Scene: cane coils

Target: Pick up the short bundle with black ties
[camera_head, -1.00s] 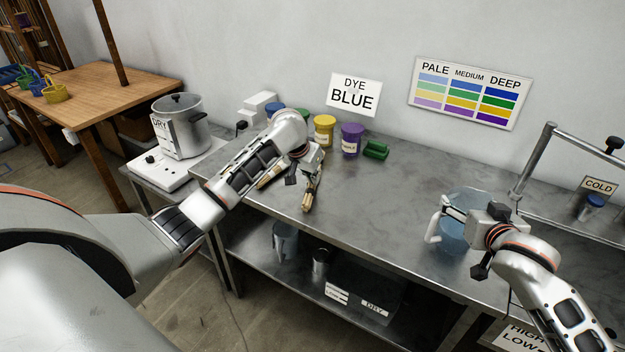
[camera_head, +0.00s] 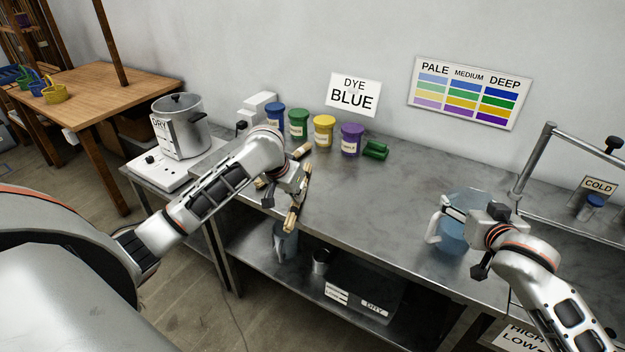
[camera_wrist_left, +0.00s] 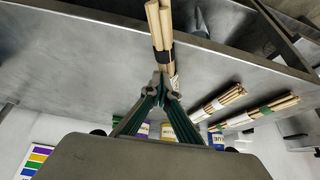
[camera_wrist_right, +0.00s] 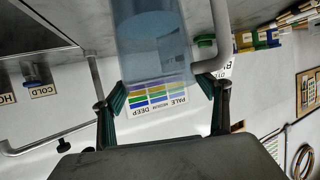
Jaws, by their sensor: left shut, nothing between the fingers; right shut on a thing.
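A bundle of pale canes (camera_head: 292,218) with a black tie is at the fingertips of my left gripper (camera_head: 297,192), by the front edge of the steel bench. In the left wrist view this bundle (camera_wrist_left: 165,35) runs up and away from the fingertips, which are drawn together at its near end. I cannot see canes clearly between the fingers. My right gripper (camera_head: 455,212) is shut on the clear blue jug (camera_head: 458,235); the jug also fills the upper middle of the right wrist view (camera_wrist_right: 155,45).
More cane bundles (camera_wrist_left: 222,102) lie on the bench, one with a green tie (camera_wrist_left: 258,114). Blue, green, yellow and purple (camera_head: 350,140) tubs stand behind, beside a green object (camera_head: 375,150). A metal pot (camera_head: 180,127) stands left. The bench middle (camera_head: 375,195) is clear.

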